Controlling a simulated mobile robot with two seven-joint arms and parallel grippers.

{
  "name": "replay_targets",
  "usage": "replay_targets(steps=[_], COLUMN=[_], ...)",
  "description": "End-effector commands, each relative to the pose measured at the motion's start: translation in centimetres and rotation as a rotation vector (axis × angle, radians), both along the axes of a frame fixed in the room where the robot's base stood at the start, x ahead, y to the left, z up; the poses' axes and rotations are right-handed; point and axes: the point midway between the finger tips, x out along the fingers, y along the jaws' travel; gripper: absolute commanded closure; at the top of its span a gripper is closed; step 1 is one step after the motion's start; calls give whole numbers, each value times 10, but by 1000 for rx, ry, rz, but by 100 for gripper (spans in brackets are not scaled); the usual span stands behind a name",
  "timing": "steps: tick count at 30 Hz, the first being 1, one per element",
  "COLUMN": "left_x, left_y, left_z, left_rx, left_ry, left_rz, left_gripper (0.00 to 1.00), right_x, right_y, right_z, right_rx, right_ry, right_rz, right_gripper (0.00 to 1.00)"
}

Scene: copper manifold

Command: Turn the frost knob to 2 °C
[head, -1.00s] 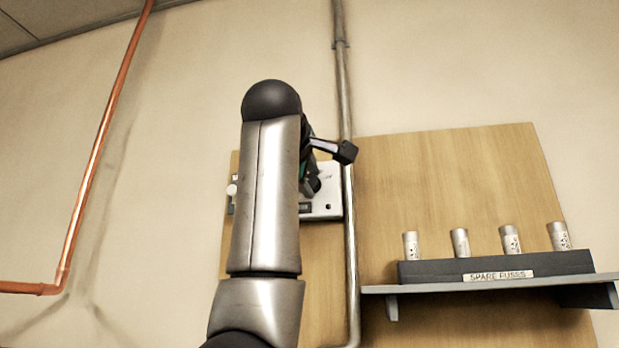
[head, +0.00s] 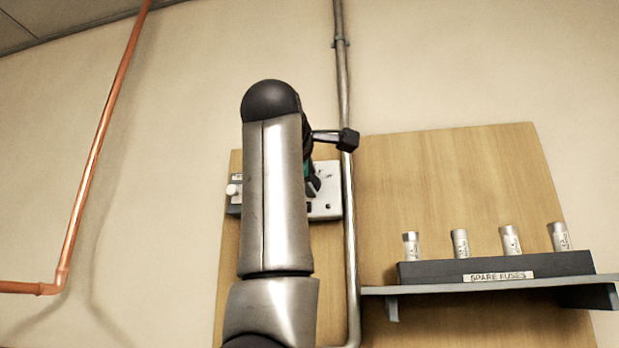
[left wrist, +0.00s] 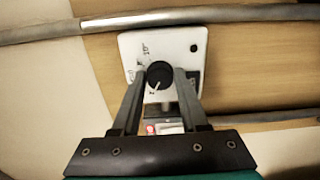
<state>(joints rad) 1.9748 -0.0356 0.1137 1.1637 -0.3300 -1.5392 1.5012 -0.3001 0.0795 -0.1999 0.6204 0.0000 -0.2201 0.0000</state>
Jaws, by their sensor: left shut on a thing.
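The frost knob (left wrist: 160,75) is round and black, on a white control plate (left wrist: 192,42) in the left wrist view. A light pointer line on the knob points down and slightly left in that view. Small printed marks sit around it; one at upper left looks like 10, the others are too small to read. My left gripper (left wrist: 159,73) has one finger on each side of the knob and is shut on it. In the head view the white plate (head: 327,204) is partly hidden behind my left arm. My right gripper is not in view.
A grey vertical pipe (head: 344,110) runs just right of the plate. A shelf (head: 470,290) with several spare fuses on a dark block (head: 495,267) stands at right. A copper pipe (head: 97,150) runs at left. A wooden board (head: 460,180) backs the plate and shelf.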

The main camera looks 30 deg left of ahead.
Motion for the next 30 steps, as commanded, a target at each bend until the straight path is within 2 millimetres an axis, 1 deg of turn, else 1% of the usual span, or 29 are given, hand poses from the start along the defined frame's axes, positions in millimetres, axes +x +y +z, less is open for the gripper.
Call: replay_targets(steps=[1, 8, 15, 19, 23, 30], left_x=[0, 0, 0, -7, -26, -83], left_y=[1, 0, 0, -2, -7, -22], left_z=[-1, -1, 0, 0, -2, -3], left_rx=[-2, -1, 0, 1, 0, 0], left_ry=[3, 2, 1, -2, -5, -5], left_rz=[1, 1, 0, 0, -1, -2], left_gripper=[53, 27, 27, 27, 27, 27], right_x=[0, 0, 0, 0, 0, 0], right_y=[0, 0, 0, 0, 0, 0], right_z=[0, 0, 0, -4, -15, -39], right_rx=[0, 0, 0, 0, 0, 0], right_ry=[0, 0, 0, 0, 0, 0], right_rz=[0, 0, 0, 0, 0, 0], right_gripper=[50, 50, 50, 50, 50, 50])
